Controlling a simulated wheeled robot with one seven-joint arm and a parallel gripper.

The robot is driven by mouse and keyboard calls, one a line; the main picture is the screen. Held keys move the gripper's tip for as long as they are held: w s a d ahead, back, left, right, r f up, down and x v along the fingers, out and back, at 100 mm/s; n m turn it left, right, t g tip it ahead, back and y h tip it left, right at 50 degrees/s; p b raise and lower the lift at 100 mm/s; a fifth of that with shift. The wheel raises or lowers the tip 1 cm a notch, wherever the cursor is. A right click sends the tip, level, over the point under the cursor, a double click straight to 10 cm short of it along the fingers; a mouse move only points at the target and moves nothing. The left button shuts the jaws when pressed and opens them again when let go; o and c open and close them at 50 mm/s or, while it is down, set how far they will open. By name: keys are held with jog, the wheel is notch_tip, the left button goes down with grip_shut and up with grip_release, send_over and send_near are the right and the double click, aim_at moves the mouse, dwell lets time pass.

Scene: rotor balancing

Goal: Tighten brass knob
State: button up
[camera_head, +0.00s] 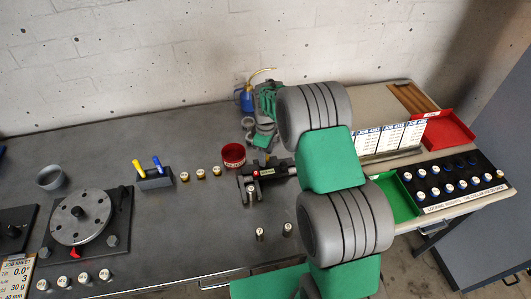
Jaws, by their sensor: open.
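My gripper (262,142) is at the far end of my arm, near the back of the bench, behind a dark clamp-like fixture (268,173). It is small and partly hidden by my arm links, but it is open, with nothing visible held in it. A small brass-coloured piece with a pale top (251,190) stands at the front left of the fixture. I cannot tell for sure whether it is the brass knob. My gripper is apart from it, farther back. My arm hides the right end of the fixture.
A rotor disc (81,217) sits on a dark base at left. A blue oil can (247,100) is at the back. A black rack (446,186) and red bin (447,131) are at right.

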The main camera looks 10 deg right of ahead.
jog(key=shift+c, duration=0.4)
grip_shut()
